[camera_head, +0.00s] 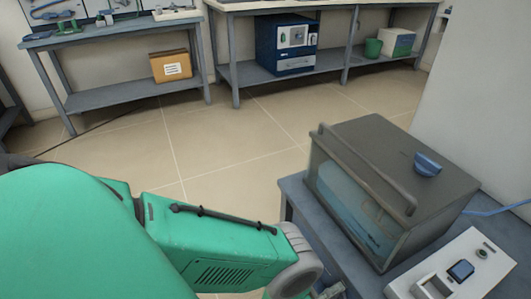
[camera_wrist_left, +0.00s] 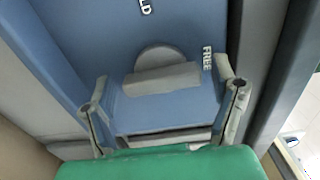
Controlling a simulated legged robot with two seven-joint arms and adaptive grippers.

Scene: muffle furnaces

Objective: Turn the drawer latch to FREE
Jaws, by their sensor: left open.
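In the left wrist view, the drawer latch (camera_wrist_left: 163,79) is a grey round knob with a raised bar on a blue panel (camera_wrist_left: 85,45). The bar lies roughly crosswise, slightly tilted, with its right end close to the FREE label (camera_wrist_left: 207,58). A second label, cut off to "LD" (camera_wrist_left: 145,7), is at the top edge. My left gripper (camera_wrist_left: 161,92) is open, one finger to each side of the latch bar; contact cannot be told. In the head view, only a bit of this gripper (camera_head: 332,291) shows at the bottom edge, and the latch is hidden. My right gripper is not in view.
A grey furnace (camera_head: 375,160) with a handle bar and a blue knob stands on a blue-grey bench (camera_head: 292,190) at right. A white control box (camera_head: 455,270) is in front of it. Back benches hold a cardboard box (camera_head: 171,66) and a blue unit (camera_head: 287,45). The floor between is clear.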

